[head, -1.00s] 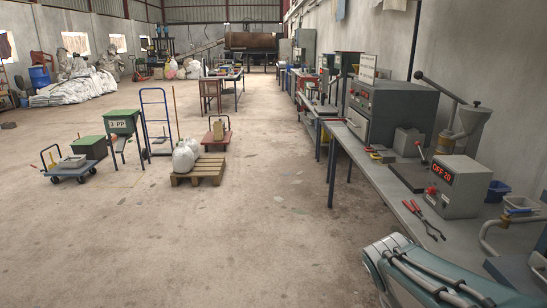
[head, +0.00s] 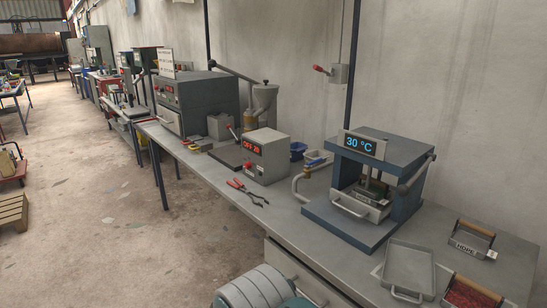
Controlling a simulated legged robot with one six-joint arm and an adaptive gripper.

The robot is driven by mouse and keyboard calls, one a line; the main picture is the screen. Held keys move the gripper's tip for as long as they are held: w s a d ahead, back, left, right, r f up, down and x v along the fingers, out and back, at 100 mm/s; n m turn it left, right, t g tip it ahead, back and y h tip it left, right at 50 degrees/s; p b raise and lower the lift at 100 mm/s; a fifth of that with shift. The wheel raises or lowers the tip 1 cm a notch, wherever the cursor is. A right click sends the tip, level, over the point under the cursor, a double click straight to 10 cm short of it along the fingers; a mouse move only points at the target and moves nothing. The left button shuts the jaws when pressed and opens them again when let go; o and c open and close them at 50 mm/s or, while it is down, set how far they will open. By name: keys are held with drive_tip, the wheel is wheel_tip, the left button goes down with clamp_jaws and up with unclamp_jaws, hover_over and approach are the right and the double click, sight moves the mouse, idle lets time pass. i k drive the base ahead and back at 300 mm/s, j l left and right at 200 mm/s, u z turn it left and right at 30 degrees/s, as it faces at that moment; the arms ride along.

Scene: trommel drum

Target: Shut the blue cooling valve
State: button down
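A grey bent pipe (head: 296,186) stands on the bench just left of the blue-framed press (head: 374,190). A small blue and yellowish part (head: 316,160) shows at its top; it may be the cooling valve, but it is too small to tell its handle position. The press display (head: 365,145) reads 30 °C.
A control box (head: 266,156) with a red display and red-handled pliers (head: 247,191) lie left of the pipe. A grey tray (head: 408,270) and wooden-handled moulds (head: 472,238) are at right. A wall switch with a red lever (head: 332,71) is above.

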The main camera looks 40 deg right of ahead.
sight(309, 165)
drive_tip(key=i+z, duration=0.15)
drive_tip(key=z, duration=1.1)
drive_tip(key=i+j+z, duration=0.4)
drive_tip(key=j+z, duration=0.15)
drive_tip(key=i+j+z, duration=0.15)
drive_tip(key=j+z, duration=0.15)
drive_tip(key=i+j+z, duration=0.1)
drive_tip(key=j+z, duration=0.2)
drive_tip(key=i+j, duration=0.1)
drive_tip(key=j, duration=0.85)
drive_tip(key=i+j+z, duration=0.35)
drive_tip(key=j, duration=0.3)
drive_tip(key=j+z, duration=0.2)
drive_tip(key=j, duration=0.15)
